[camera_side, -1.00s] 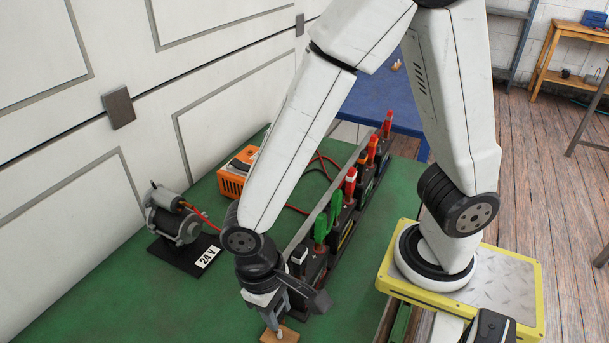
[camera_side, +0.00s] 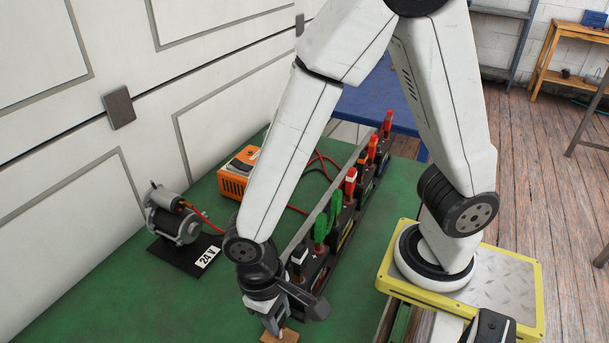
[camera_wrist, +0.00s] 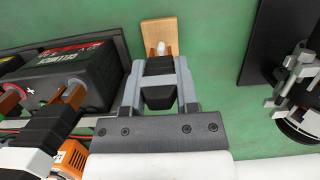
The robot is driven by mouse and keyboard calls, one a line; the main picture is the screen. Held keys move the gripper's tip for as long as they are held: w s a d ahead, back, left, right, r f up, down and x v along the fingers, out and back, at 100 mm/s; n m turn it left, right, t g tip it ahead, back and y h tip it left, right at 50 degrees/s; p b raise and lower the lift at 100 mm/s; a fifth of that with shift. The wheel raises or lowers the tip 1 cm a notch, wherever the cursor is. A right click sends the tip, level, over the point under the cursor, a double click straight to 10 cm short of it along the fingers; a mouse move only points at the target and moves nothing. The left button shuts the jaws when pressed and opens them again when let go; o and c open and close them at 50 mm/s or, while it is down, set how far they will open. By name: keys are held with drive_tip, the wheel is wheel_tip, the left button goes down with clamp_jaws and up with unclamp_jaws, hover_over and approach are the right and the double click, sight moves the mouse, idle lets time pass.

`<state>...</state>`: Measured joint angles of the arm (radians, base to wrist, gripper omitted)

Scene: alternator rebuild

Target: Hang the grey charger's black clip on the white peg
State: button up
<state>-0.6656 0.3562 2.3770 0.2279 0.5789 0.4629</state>
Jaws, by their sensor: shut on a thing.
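My gripper (camera_wrist: 160,88) is shut on a dark piece that looks like the black clip (camera_wrist: 158,98), between its grey fingers in the wrist view. The white peg (camera_wrist: 161,47) stands on a small wooden block (camera_wrist: 160,33) just beyond the fingertips. The clip looks close to the peg; I cannot tell whether they touch. In the side view my gripper (camera_side: 273,321) points down at the wooden block (camera_side: 289,337), and the held clip is not clear. I cannot make out the grey charger.
A row of black batteries (camera_side: 310,264) with red and green clips stands beside my gripper. An orange charger (camera_side: 233,184) with red cables sits behind. A motor (camera_side: 176,220) on a black "24 V" plate stands left. The green bench (camera_side: 110,300) is clear at front left.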

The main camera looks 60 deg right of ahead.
drive_tip(key=shift+f, duration=0.5)
drive_tip(key=o, duration=1)
drive_tip(key=shift+c, duration=0.2)
drive_tip(key=shift+r, duration=4.25)
